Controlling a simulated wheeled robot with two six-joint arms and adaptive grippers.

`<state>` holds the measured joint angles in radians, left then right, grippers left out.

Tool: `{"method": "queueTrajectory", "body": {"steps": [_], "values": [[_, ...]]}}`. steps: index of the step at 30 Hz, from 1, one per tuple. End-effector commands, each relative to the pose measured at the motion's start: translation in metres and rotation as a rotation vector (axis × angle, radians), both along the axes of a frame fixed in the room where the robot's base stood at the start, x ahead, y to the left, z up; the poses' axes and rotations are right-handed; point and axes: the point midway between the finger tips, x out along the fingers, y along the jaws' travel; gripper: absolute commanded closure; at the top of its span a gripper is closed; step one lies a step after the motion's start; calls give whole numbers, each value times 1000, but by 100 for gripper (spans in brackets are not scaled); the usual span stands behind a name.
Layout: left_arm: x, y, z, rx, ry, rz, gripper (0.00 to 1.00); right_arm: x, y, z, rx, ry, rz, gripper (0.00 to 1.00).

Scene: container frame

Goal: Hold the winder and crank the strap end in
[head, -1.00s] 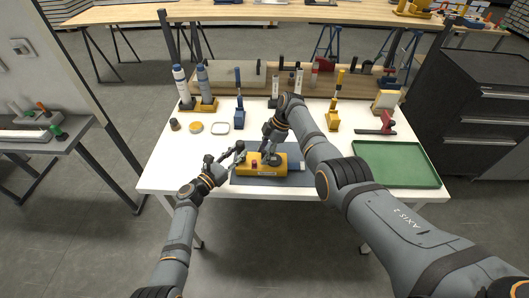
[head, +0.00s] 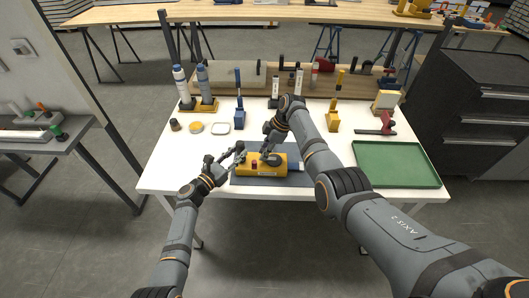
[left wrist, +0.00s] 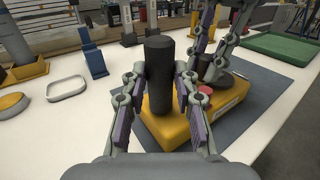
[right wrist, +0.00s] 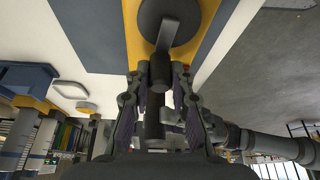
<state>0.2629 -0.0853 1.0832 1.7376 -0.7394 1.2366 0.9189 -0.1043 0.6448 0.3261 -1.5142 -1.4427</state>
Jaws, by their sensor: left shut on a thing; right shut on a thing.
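The yellow winder (head: 250,171) lies on a dark mat (head: 300,181) at the table's front; a small red part (left wrist: 205,90) sits on top. My left gripper (head: 241,148) is shut on its upright black grip (left wrist: 160,78), which also shows the yellow body (left wrist: 172,131) beneath it in the left wrist view. My right gripper (head: 267,150) is shut on the black crank knob (right wrist: 160,72), beside the round crank hub (right wrist: 170,18).
A green tray (head: 395,185) lies to the right, with a red-handled tool (head: 386,126) behind it. A yellow disc (head: 196,128), a pale ring dish (head: 220,123) and bottles in a yellow stand (head: 207,105) are at left. The table's front left is clear.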

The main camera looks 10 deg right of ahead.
Motion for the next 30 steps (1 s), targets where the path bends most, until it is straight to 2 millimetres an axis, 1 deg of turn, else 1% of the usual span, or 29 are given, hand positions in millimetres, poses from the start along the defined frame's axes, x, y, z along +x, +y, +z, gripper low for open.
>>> {"method": "queueTrajectory", "body": {"steps": [15,30], "values": [[0,0,0,1,1,0,100,16,-9,0,-1,-3,-485,100],[0,0,0,1,1,0,100,26,-24,0,-2,-4,-960,100]]}}
